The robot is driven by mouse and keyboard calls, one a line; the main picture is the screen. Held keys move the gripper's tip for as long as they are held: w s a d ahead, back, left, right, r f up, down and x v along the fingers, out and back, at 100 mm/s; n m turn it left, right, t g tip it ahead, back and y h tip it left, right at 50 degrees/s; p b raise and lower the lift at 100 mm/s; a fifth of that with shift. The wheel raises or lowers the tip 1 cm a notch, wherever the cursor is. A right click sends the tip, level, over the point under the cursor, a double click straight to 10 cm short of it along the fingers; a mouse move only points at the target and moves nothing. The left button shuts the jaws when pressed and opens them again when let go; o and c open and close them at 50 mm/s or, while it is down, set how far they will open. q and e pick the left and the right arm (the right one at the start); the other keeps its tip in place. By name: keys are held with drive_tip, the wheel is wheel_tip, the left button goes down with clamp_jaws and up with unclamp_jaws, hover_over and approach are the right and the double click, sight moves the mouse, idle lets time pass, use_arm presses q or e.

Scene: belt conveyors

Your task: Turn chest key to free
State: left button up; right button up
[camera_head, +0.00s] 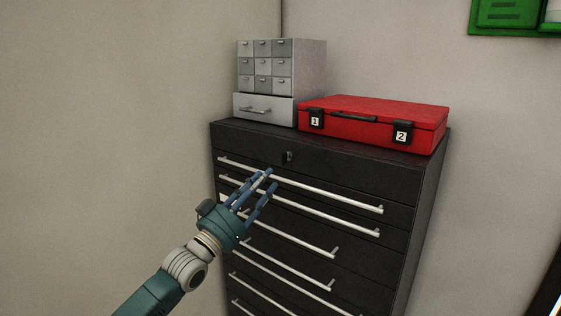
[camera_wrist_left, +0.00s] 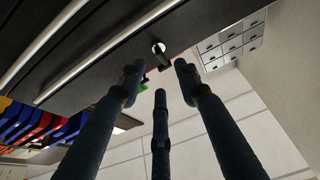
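The black tool chest (camera_head: 340,152) stands against the wall, with several drawers and long silver handles. Its key (camera_head: 289,156) sits in the lock on the top front panel. In the left wrist view the key (camera_wrist_left: 162,57) shows as a dark piece standing out of a round silver lock, just beyond the fingertips. My left gripper (camera_head: 267,178) is in front of the upper drawers, just below and left of the key. Its three fingers are spread, with nothing between them, and they appear apart from the key (camera_wrist_left: 160,80). My right gripper is not in view.
A red case (camera_head: 380,115) with latches marked 1 and 2 lies on the chest. A grey small-drawer cabinet (camera_head: 310,70) stands beside it. The drawer handles (camera_head: 330,194) stick out near my left fingers. A green object (camera_head: 508,14) is on the wall.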

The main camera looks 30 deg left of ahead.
sight(282, 163)
use_arm(q)
drive_tip(key=p+x, duration=0.1)
drive_tip(key=x, duration=0.5)
drive_tip(key=shift+w+p, duration=0.2)
drive_tip(key=shift+p, duration=0.2)
drive_tip(key=shift+w+r, duration=0.15)
drive_tip(key=shift+w, duration=0.45)
drive_tip(key=shift+d, duration=0.1)
drive_tip(key=shift+c, duration=0.2)
clamp_jaws()
